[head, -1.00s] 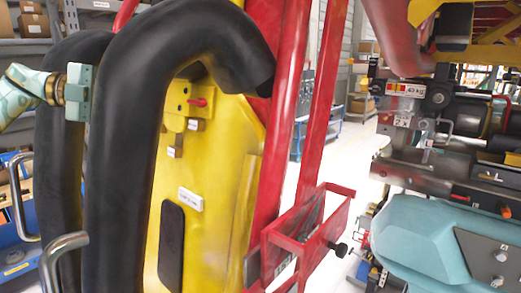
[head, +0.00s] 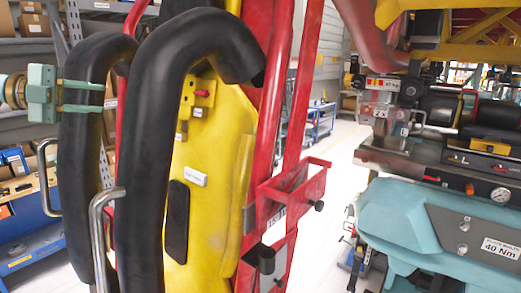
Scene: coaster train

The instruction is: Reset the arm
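My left gripper (head: 116,97) comes in from the left edge. Its pale green body is left of a thick black padded tube (head: 82,160). Its two thin fingers lie one above the other across the front of that tube, with a gap between them and nothing visibly gripped. I cannot tell whether they touch the tube. A second black padded tube (head: 140,170) stands just right of the fingertips and curves over at the top. My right gripper is not in view.
A yellow panel (head: 212,150) and red posts with a red holder (head: 292,193) stand beside the tubes. Bent metal handles (head: 98,215) stick up at lower left. Teal machinery (head: 385,215) fills the right. Clear floor shows between. Shelves and a blue workbench (head: 45,245) are at left.

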